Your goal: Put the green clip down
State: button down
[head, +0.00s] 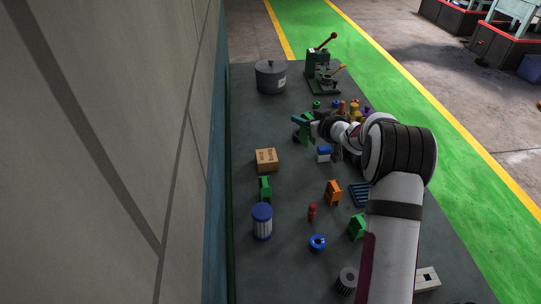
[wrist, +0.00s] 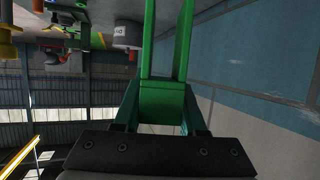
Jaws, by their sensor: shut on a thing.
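My gripper (head: 311,124) is over the middle of the table, towards the far half. It is shut on a green clip (head: 301,121). In the wrist view the green clip (wrist: 163,101) sits between the two fingers, its two long prongs reaching away from me. The head view suggests that the clip is held above the table, but the exact gap cannot be told. Two other green pieces stand on the table: one (head: 265,188) at the left and one (head: 357,228) near my arm. An orange clip (head: 333,192) stands between them.
The dark table (head: 290,235) has bare patches at the left and front. A cardboard box (head: 266,159), a blue-lidded jar (head: 262,222), a red piece (head: 312,211) and a blue ring (head: 317,242) stand there. A grey pot (head: 270,77) and a green press (head: 320,72) are at the far end.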

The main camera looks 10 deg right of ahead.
jog(key=shift+n+y, duration=0.4)
jog(key=shift+y, duration=0.1)
jog(key=shift+w+a+f, duration=1.1)
jog(key=shift+a+f, duration=0.6)
jog(key=shift+a, duration=0.25)
jog(key=shift+w+a+f, duration=1.05)
jog(key=shift+a+f, duration=0.65)
jog(key=shift+a, duration=0.2)
jog(key=shift+w+a+f, duration=1.1)
jog(key=shift+a+f, duration=0.6)
jog(key=shift+a, duration=0.25)
jog(key=shift+c, duration=2.4)
grip_release()
jog(key=shift+f, duration=0.15)
